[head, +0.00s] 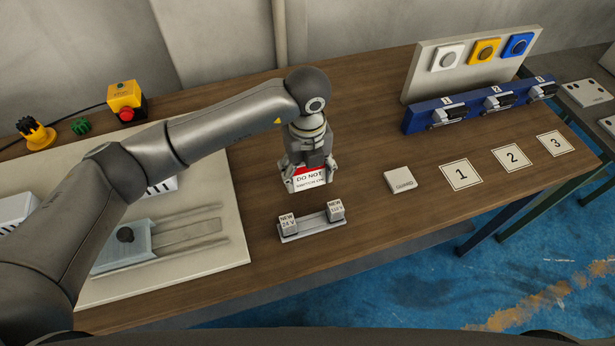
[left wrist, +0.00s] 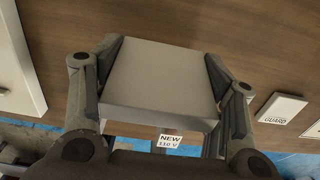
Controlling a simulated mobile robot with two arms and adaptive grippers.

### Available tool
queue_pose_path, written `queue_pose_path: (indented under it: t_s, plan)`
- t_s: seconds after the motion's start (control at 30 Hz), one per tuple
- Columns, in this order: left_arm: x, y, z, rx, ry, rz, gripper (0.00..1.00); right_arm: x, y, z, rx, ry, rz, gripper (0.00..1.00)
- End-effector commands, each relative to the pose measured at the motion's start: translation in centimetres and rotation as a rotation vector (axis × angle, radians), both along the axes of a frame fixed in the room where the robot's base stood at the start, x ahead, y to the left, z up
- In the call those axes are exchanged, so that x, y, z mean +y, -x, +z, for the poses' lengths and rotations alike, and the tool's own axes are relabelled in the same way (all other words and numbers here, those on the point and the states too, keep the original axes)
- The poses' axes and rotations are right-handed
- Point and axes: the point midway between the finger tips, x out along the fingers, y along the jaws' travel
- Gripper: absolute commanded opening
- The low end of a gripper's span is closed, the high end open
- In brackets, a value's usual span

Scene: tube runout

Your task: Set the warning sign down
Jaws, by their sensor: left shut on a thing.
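The warning sign (head: 309,179) is a small block with a red band and a white face reading "DO NOT". My left gripper (head: 308,172) is shut on it, with a finger on each side, over the middle of the wooden table (head: 362,150). In the left wrist view the sign (left wrist: 160,75) shows as a plain grey block between the two fingers. I cannot tell whether its lower edge touches the table. My right gripper is not in view.
A small rack (head: 312,230) with blocks marked "NEW 24 V" and "NEW 110 V" stands just in front. A "GUARD" plate (head: 402,181) lies to the right, then numbered cards (head: 462,175). A blue rail (head: 480,105) stands behind these. A pale panel (head: 225,205) lies left.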

Motion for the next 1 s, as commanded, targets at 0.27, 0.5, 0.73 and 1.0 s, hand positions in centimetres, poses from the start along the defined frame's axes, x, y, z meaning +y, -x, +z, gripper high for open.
queue_pose_path:
  t_s: [0.27, 0.5, 0.73, 1.0]
  plan:
    - [0.0, 0.0, -3.1, 0.002, -0.002, 0.000, 0.40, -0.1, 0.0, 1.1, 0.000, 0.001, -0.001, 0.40]
    - [0.0, 0.0, -3.3, 0.000, -0.001, 0.000, 0.40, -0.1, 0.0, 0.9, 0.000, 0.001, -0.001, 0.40]
    - [0.0, 0.0, -3.4, 0.000, -0.001, 0.001, 0.83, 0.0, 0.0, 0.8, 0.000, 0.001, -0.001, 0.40]
    - [0.0, 0.0, -3.4, 0.000, -0.001, 0.001, 0.85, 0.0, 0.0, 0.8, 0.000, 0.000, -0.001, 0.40]
